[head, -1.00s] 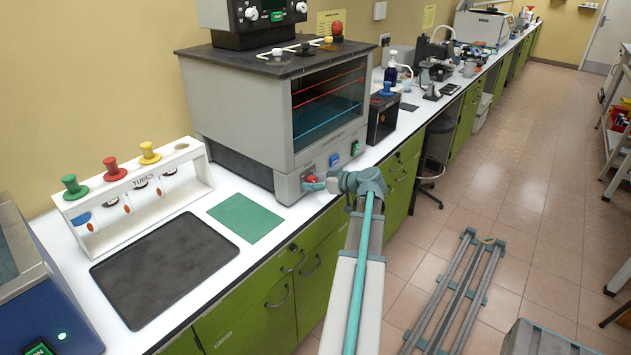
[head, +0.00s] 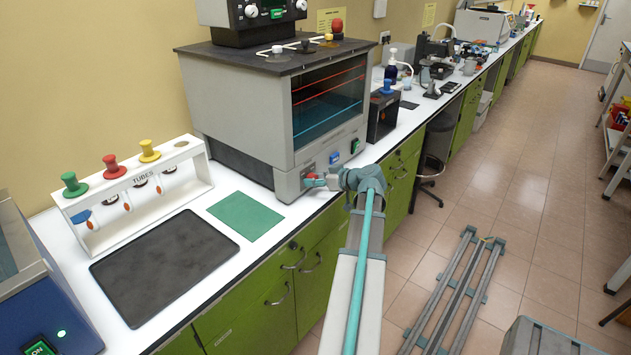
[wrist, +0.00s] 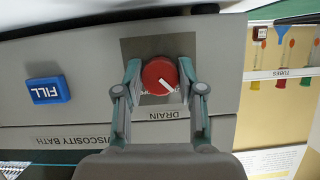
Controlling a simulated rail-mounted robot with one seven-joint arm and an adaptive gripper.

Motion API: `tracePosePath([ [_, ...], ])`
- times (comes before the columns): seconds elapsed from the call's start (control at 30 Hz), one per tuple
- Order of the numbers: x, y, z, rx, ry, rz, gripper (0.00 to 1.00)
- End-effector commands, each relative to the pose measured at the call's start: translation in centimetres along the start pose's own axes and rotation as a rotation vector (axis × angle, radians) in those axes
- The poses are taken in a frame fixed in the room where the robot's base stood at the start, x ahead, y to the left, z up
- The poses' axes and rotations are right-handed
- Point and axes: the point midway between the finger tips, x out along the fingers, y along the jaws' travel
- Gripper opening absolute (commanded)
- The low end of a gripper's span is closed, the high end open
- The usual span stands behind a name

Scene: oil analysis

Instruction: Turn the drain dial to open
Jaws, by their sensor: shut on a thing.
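The drain dial is a round red knob (wrist: 160,76) with a white pointer mark, on the grey front panel of the viscosity bath (head: 246,120). In the wrist view the word DRAIN is printed beside it, and the white mark runs diagonally across the knob. My gripper (wrist: 160,80) has one finger on each side of the dial and is shut on it. In the head view my gripper (head: 318,182) is at the lower front of the bath, where only a bit of the red dial shows beside the fingers.
A blue button (head: 335,158) and a green one (head: 355,146) show in the head view. A tube rack (head: 140,200), a dark mat (head: 165,265) and a green mat (head: 246,215) lie to the left on the bench.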

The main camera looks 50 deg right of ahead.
Motion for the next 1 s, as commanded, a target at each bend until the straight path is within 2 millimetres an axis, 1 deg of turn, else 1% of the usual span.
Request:
tracePosePath([
  [0.27, 0.10, 0.29, 0.17, 0.160, 0.001, -0.066, 0.04],
  [1.0, 0.06, 0.40, 0.16, 0.807, 0.000, -0.334, 0.04],
])
